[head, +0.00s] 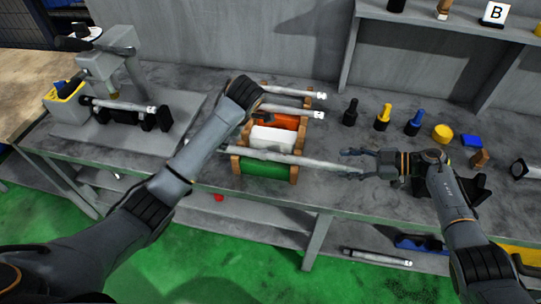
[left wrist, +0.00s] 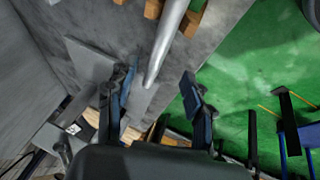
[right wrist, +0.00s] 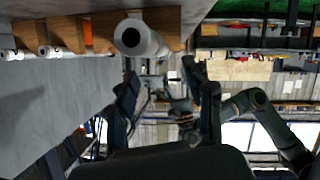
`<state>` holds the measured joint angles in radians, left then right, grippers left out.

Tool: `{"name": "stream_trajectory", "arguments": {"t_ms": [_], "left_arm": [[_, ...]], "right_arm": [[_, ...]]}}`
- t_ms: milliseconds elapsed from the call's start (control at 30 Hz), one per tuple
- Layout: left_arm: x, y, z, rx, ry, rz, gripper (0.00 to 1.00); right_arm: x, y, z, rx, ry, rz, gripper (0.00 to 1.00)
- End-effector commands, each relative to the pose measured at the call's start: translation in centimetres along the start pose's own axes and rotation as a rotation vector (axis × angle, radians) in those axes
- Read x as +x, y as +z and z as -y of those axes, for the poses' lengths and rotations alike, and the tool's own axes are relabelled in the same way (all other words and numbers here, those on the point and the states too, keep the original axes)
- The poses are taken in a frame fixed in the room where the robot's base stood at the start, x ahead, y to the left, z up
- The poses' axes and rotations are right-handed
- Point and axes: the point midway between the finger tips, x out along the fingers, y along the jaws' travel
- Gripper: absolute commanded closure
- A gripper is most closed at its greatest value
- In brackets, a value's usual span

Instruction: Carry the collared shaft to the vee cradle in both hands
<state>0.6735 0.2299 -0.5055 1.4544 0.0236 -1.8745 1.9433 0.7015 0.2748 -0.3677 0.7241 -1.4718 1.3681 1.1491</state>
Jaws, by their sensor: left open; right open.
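The collared shaft (head: 315,162), long and grey, lies across the front of a wooden rack (head: 294,174), above a green panel. My right gripper (head: 350,164) is open at its right end. In the right wrist view the shaft's round end (right wrist: 132,38) shows above the open fingers (right wrist: 162,82). My left gripper (left wrist: 160,90) is open, with the shaft (left wrist: 168,40) running toward the space between its fingers. In the head view the left fingers are hidden by my arm. A black vee-shaped block (head: 478,188), seemingly the vee cradle, stands partly hidden behind my right arm.
Thinner shafts (head: 290,110) lie further back on the rack. A grinder (head: 108,68) with a shaft on black blocks stands left. Black, yellow and blue tools (head: 414,122) stand at the back right. A shelf (head: 445,20) rises behind. Another shaft (head: 378,258) lies below the bench.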

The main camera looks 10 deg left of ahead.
Motion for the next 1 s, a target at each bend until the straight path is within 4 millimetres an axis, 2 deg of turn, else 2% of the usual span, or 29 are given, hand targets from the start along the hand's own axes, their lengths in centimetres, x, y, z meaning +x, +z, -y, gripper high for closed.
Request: {"name": "stream_trajectory", "arguments": {"t_ms": [33,200,400,600,933,1000], "left_arm": [[1.1,-0.1,0.1,0.000,-0.004,-0.004,0.48],[4.5,-0.1,0.1,0.000,-0.003,-0.003,0.48],[7.3,-0.1,0.0,-0.001,-0.001,-0.001,0.48],[8.6,0.0,0.0,-0.001,0.000,-0.001,0.48],[8.8,0.0,0.0,-0.001,0.001,0.000,0.48],[8.8,0.0,0.0,-0.001,0.001,0.000,0.62]], "right_arm": [[1.2,-0.2,0.0,0.001,-0.002,-0.004,0.48],[4.5,-0.2,-0.1,0.002,0.001,-0.004,0.48],[7.3,-0.1,-0.1,0.001,0.001,-0.001,0.48],[8.6,-0.1,-0.1,0.000,0.001,-0.001,0.48],[8.7,0.0,-0.1,-0.001,0.001,0.000,0.48],[8.7,0.0,0.0,-0.001,0.001,0.000,0.62]]}}
